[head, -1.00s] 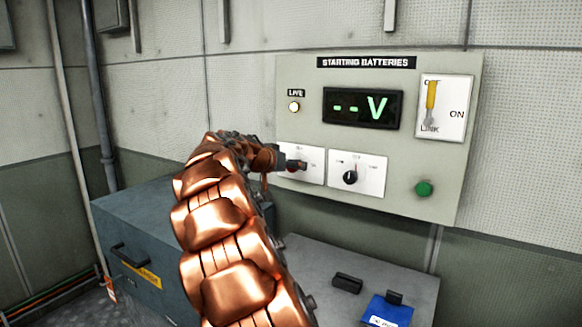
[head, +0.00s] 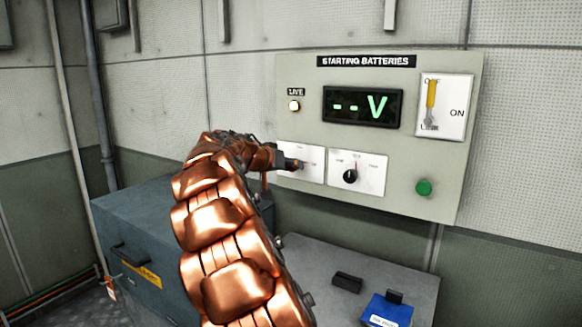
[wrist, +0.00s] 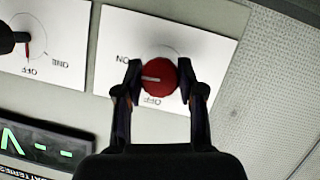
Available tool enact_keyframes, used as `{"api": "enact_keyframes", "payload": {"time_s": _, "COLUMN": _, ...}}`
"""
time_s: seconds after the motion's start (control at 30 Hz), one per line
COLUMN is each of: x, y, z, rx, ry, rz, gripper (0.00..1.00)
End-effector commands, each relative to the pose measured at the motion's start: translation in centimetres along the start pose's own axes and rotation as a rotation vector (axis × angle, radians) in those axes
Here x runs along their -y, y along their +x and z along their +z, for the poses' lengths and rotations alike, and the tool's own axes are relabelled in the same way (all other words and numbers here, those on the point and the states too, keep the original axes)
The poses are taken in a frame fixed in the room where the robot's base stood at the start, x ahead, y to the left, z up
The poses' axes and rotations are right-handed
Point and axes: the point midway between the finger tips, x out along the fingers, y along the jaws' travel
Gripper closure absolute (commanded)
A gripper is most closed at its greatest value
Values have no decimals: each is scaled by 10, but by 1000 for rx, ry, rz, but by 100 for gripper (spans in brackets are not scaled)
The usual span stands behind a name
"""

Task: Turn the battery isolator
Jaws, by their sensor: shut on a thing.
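The red rotary isolator knob (wrist: 160,80) sits on a white plate with ON and OFF marks, which appears upside down in the wrist view. My gripper (wrist: 160,70) is shut on this knob, one finger on each side. The knob's pale pointer line points left in the wrist view, a little off the ON mark. In the head view my gripper (head: 291,163) is at the left white plate (head: 313,167), and the knob is mostly hidden behind the fingers.
A black selector knob (head: 350,176) is on the neighbouring plate. Above are a display (head: 362,107) showing "-- V" and a LIVE lamp (head: 293,106). A yellow-handled link switch (head: 431,95) and green button (head: 424,188) are at right. A grey cabinet (head: 150,225) stands below left.

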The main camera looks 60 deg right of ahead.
Motion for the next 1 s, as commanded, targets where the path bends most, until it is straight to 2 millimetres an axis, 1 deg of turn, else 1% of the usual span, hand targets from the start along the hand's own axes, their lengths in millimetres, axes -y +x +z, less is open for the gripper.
{"api": "enact_keyframes", "payload": {"time_s": 0.27, "x": 2, "y": 1, "z": 2, "rx": 2, "ry": -197, "rz": 81, "gripper": 96}}
{"api": "enact_keyframes", "payload": {"time_s": 1.0, "x": 2, "y": 0, "z": 0, "rx": 0, "ry": -849, "rz": 351, "gripper": 96}}
